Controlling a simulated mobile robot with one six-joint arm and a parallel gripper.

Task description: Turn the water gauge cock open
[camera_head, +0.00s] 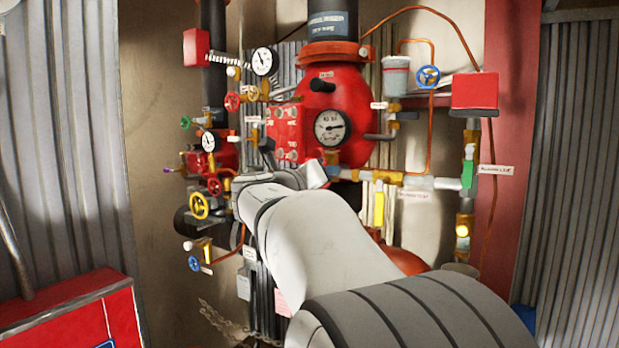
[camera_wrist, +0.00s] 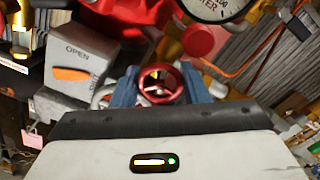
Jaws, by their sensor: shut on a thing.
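In the wrist view, a small red handwheel (camera_wrist: 161,71) sits between the two blue fingers of my gripper (camera_wrist: 159,88). The gripper is shut on the wheel, with a finger on its left and right sides. The wheel's spokes and pale hub face the camera. A round white gauge (camera_wrist: 213,8) with lettering ending in "TER" is cut off at the top right, above the wheel. In the camera_head view my own arm hides the gripper and the held wheel. I cannot tell there which gauge is the one above it.
A grey box marked OPEN (camera_wrist: 80,55) with an orange indicator stands close left of the fingers. In the camera_head view, a large red valve body (camera_head: 350,95), pipes, a yellow wheel (camera_head: 199,206) and a blue wheel (camera_head: 428,76) crowd the wall. A red cabinet (camera_head: 70,315) stands lower left.

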